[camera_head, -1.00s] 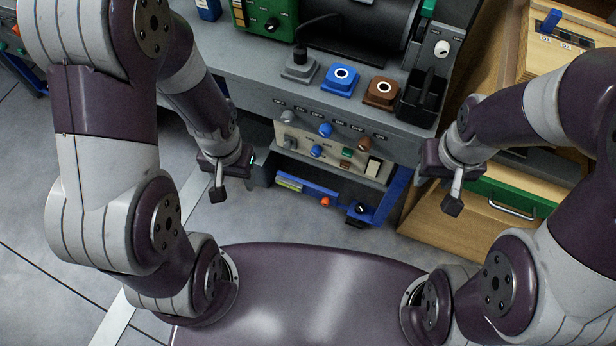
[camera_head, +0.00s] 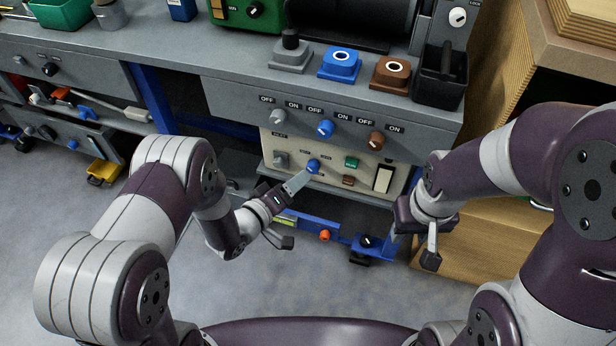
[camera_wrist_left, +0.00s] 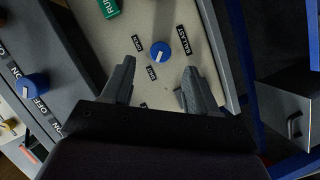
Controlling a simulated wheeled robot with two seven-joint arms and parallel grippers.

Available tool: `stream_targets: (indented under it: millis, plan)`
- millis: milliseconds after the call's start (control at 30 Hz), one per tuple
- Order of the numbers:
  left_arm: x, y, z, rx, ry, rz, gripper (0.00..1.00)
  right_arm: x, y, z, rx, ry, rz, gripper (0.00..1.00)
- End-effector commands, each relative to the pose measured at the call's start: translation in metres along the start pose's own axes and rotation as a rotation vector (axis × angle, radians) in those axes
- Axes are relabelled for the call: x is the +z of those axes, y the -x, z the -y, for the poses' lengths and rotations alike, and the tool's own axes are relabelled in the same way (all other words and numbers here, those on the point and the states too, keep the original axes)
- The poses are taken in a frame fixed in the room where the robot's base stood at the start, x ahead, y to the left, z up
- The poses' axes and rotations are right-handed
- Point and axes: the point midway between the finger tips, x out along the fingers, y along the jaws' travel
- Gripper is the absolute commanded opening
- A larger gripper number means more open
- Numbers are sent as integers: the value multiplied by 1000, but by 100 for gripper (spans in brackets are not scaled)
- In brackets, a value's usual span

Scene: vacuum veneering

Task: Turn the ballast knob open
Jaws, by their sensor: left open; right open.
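The ballast knob is a small blue knob with a white pointer line. It sits on the cream panel (camera_head: 395,180) under the bench; the knob (camera_head: 313,166) is beside a finger of my left gripper (camera_head: 294,211) in the head view. In the left wrist view the knob (camera_wrist_left: 160,52) lies ahead, between the lines of the open fingers, with a BALLAST label to its right. My left gripper (camera_wrist_left: 160,75) is open and empty; I cannot tell if a finger touches the knob. My right gripper (camera_head: 430,225) is open and empty, right of the panel.
A larger blue knob (camera_head: 325,128), a grey knob (camera_head: 279,116) and a brown knob (camera_head: 376,139) stick out of the bench front above. A green button (camera_head: 352,162) and a white switch (camera_head: 384,179) are on the panel. A blue low shelf (camera_head: 318,227) lies below.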

Motion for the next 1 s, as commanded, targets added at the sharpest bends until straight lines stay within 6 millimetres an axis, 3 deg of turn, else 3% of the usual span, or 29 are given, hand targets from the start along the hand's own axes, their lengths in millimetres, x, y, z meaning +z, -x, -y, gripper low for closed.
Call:
stream_targets:
  millis: [33, 233, 600, 633, 800, 1000]
  plan:
    - [4, -14, 4, 4, -1, 1, 59, 2, -12, 0, 0, 0, 0, 43]
    - [2, -51, 3, 1, -2, 1, 59, 3, -27, 0, 0, 0, 0, 43]
    - [0, -62, 1, -3, 0, 0, 59, 3, -28, 0, 0, 0, 0, 43]
    - [0, -62, 1, -3, 0, 0, 56, 3, -28, 0, 0, 0, 0, 43]
    - [0, -62, 1, -3, 0, 0, 3, 3, -28, 0, 0, 0, 0, 43]
    - [0, -61, 0, -6, -7, 0, 3, 3, -27, 0, 0, 0, 0, 43]
